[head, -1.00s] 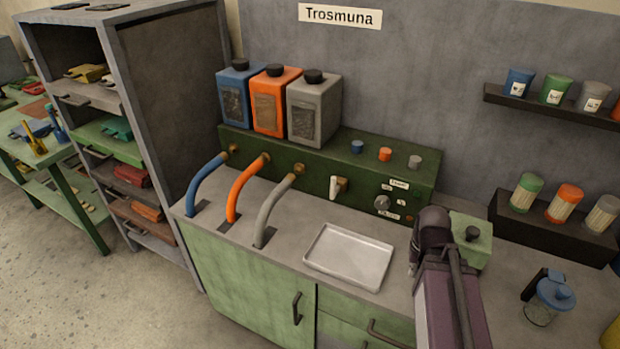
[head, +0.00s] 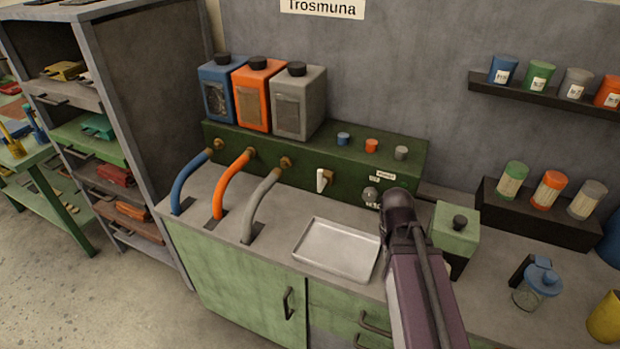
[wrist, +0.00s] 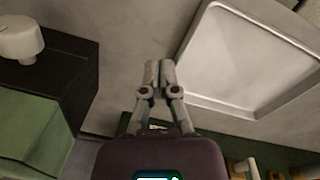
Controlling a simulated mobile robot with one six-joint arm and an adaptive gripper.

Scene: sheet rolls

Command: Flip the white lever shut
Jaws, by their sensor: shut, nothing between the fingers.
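The white lever (head: 322,180) is on the front of the dark green panel box (head: 270,155), left of a round grey dial (head: 371,194). It stands roughly upright against a brownish mount. In the head view my forearm hides my gripper; the arm's end is over the counter, right of the lever and in front of the dial. In the wrist view my gripper (wrist: 159,72) has its fingertips together and nothing between them, beside the metal tray. A pale and yellowish part at that view's lower right is too cut off to identify surely.
A shallow metal tray (head: 337,250) lies on the counter below the lever. Blue, orange and grey hoses (head: 260,205) curve down at the left. A small green box (head: 455,230) with a dark knob stands right of my arm, with a blue-lidded jar (head: 537,285) beyond it.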

